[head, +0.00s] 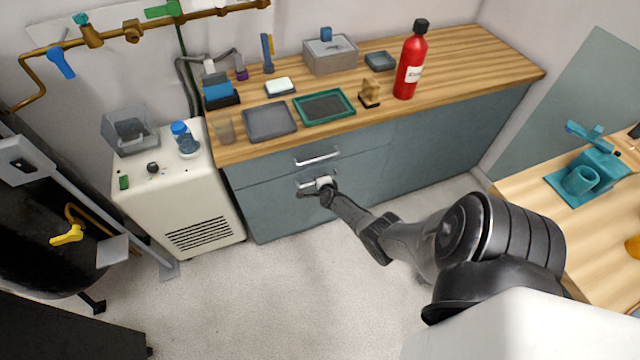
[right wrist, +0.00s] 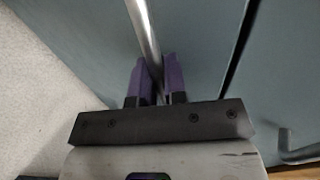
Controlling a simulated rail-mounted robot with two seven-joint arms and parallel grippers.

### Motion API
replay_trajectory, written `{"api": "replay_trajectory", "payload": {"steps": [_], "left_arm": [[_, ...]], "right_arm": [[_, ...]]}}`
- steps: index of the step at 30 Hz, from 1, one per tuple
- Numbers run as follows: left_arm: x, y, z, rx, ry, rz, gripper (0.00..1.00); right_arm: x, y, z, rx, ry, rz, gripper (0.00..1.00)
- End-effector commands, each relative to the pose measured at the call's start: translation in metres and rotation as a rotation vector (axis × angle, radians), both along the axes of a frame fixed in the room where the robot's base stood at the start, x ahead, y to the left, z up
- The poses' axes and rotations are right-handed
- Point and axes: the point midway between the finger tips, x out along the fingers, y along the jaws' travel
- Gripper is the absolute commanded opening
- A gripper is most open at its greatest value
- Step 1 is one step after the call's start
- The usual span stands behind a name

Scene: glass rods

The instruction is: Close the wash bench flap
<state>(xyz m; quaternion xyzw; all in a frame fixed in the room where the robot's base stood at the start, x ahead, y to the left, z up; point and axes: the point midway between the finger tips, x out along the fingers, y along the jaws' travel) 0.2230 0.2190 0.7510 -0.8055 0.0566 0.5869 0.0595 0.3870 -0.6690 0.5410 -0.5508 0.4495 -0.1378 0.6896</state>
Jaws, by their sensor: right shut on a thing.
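The wash bench (head: 430,145) has grey-blue fronts under a wooden top. Its lower left front, the flap (head: 270,210), has a metal bar handle (right wrist: 142,25). My right gripper (head: 319,186) is at this handle. In the right wrist view its purple fingers (right wrist: 154,82) are shut on the bar, one on each side. The flap looks almost flush with the bench front; a narrow dark gap shows along its edge in the right wrist view. I cannot tell whether it is fully closed. My left gripper is not in view.
A drawer front with its own handle (head: 317,159) is above the flap. A white chiller-like unit (head: 185,205) stands beside the bench at left. A red bottle (head: 411,62) and trays stand on the top. The floor (head: 290,290) in front is clear.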

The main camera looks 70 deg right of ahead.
Motion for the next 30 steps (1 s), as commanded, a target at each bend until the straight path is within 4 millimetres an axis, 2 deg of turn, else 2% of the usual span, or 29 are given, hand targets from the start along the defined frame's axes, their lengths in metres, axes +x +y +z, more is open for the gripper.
{"api": "replay_trajectory", "payload": {"steps": [3, 4, 6, 19, 30], "left_arm": [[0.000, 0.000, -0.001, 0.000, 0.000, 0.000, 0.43], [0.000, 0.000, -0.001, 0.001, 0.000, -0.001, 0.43], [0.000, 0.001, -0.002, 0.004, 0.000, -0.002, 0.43], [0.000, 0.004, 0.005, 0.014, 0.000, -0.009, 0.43], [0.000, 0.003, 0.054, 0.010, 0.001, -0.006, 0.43]], "right_arm": [[-0.001, 0.000, -0.003, 0.003, 0.006, 0.001, 0.00], [-0.001, 0.000, -0.003, 0.003, 0.006, 0.001, 0.15], [-0.001, 0.000, -0.003, 0.003, 0.006, 0.001, 0.21], [-0.003, 0.004, 0.002, 0.003, 0.003, 0.001, 0.22], [-0.035, 0.042, 0.032, 0.005, 0.004, 0.000, 0.22]]}}
